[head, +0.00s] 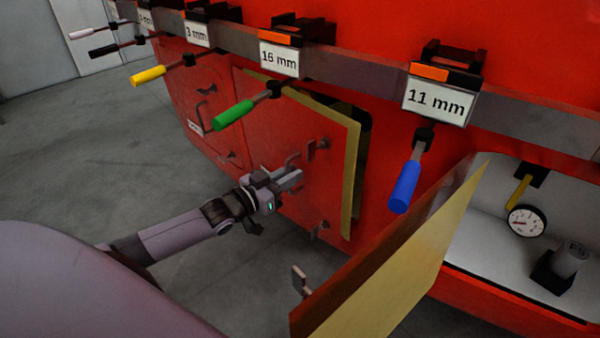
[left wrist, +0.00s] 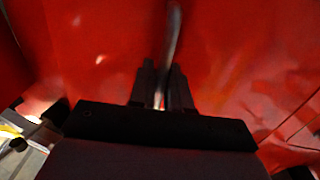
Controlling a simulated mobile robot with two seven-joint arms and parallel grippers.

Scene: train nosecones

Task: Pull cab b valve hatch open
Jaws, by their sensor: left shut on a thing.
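A red hatch (head: 268,127) with a yellowish edge stands ajar in the middle of the head view, with a dark gap along its right side; I take it as the valve hatch, though no label on it is readable. My left gripper (head: 292,180) is at its outer face, shut on the hatch handle (head: 291,160). In the left wrist view the handle shows as a grey bar (left wrist: 173,35) running between the two dark fingers (left wrist: 163,88). What lies behind the hatch is hidden. My right gripper is not in view.
Another hatch (head: 415,255) stands wide open at the front right, beside a compartment with a gauge (head: 526,221). A rail above holds tools, including a blue-handled one (head: 405,187) and a green-handled one (head: 233,115). Grey floor (head: 70,170) is clear at left.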

